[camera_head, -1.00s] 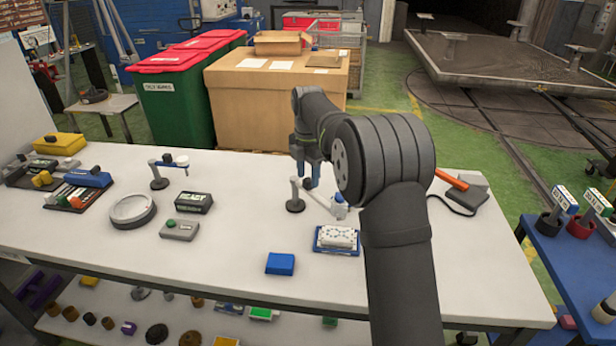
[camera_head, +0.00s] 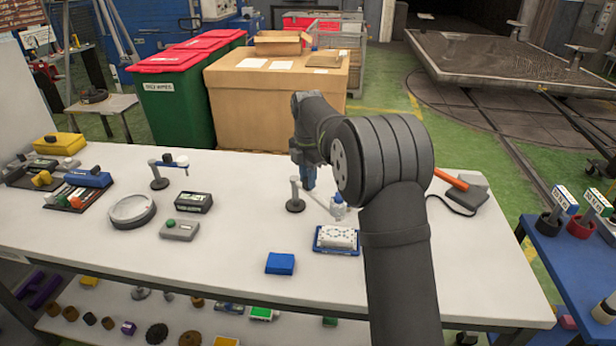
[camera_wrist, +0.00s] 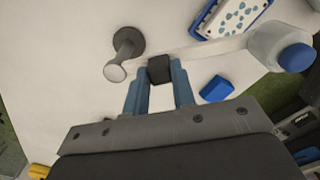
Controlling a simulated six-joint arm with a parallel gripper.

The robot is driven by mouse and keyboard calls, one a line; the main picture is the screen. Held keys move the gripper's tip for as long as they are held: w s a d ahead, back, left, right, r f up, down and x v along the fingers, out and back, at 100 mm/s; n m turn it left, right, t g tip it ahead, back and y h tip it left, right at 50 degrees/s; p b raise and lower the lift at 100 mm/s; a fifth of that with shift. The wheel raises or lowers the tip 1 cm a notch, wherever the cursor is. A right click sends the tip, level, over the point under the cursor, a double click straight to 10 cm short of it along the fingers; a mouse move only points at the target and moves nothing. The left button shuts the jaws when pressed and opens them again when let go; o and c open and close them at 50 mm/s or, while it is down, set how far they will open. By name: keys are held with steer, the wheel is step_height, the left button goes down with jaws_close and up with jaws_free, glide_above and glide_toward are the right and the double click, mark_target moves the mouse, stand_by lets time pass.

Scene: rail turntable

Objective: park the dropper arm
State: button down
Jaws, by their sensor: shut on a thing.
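The dropper arm (camera_wrist: 215,48) is a pale bar running from near a post on a round dark base (camera_wrist: 127,42) to a clear bottle with a blue cap (camera_wrist: 296,57). In the head view the post (camera_head: 294,192) stands upright on the table and the bottle (camera_head: 338,209) is to its right. My gripper (camera_wrist: 160,78) is shut on a small dark block (camera_wrist: 160,68) on the bar, between post and bottle. In the head view the blue fingers (camera_head: 308,178) show behind my arm, which hides part of the scene; the grip itself is unclear there.
A white dotted plate in a blue tray (camera_head: 336,240) lies in front of the bottle. A blue block (camera_head: 280,263) lies nearer the front edge. Another small stand (camera_head: 159,175), a round dish (camera_head: 131,210) and small boxes are to the left. An orange-handled tool (camera_head: 452,180) lies right.

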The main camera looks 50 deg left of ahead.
steer(key=shift+s, duration=0.1)
steer(key=s+a+m, duration=0.6)
steer(key=m, duration=1.1)
steer(key=shift+m, duration=0.4)
steer(key=shift+s+a+r, duration=0.1)
steer(key=shift+r, duration=0.05)
steer(key=c, duration=1.2)
jaws_free()
step_height(320, 180, up, 17)
steer(key=shift+r, duration=0.15)
